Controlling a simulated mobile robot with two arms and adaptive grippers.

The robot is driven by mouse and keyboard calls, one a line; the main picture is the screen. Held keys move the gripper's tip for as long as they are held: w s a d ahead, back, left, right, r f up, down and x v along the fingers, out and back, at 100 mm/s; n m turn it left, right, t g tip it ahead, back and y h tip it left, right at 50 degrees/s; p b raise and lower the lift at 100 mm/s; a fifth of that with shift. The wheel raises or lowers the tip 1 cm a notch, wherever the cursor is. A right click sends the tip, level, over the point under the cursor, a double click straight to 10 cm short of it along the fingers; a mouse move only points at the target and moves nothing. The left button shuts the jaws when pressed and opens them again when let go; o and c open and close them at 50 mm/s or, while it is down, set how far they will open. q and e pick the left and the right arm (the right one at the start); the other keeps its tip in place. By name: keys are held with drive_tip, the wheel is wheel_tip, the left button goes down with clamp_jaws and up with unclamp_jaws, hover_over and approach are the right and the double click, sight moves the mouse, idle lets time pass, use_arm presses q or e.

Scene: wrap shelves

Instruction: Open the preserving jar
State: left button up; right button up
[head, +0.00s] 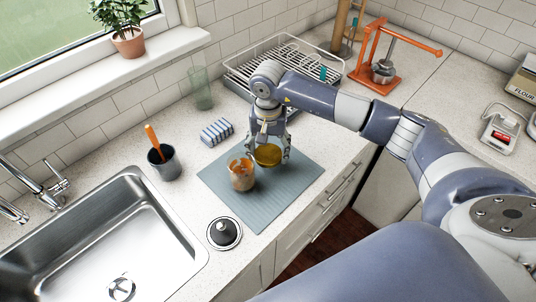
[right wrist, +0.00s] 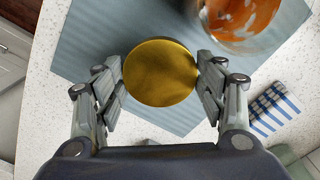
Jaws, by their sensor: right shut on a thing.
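The preserving jar (head: 241,178), clear glass with orange contents, stands upright on the blue-grey mat (head: 290,190). Its mouth looks uncovered. Part of the jar also shows at the top of the right wrist view (right wrist: 242,22). My right gripper (head: 270,156) is shut on the round gold lid (head: 267,154), with a finger on each side of its rim. In the right wrist view the lid (right wrist: 160,72) is apart from the jar. It is over the mat, to the right of the jar in the head view; its exact height is hard to tell. My left gripper is not in view.
The steel sink (head: 110,225) is at the left. A dark cup (head: 164,165) with an orange-handled tool, a striped cloth (head: 216,132), a glass (head: 201,88) and a dish rack (head: 300,50) stand behind. A black-knobbed round item (head: 224,233) lies in front of the mat. The mat's right part is clear.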

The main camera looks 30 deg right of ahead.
sight(268, 153)
wheel_tip(268, 153, down, 4)
drive_tip(key=shift+r+p, duration=0.1)
drive_tip(key=shift+p, duration=0.65)
drive_tip(key=shift+f, duration=0.3)
drive_tip(key=o, duration=1.2)
drive_tip(key=shift+b, duration=0.3)
drive_tip(key=shift+r, duration=0.1)
drive_tip(key=shift+r+p, duration=0.2)
drive_tip(key=shift+p, duration=0.15)
wheel_tip(268, 153, up, 11)
drive_tip(key=b, duration=0.5)
drive_tip(key=shift+r, duration=0.4)
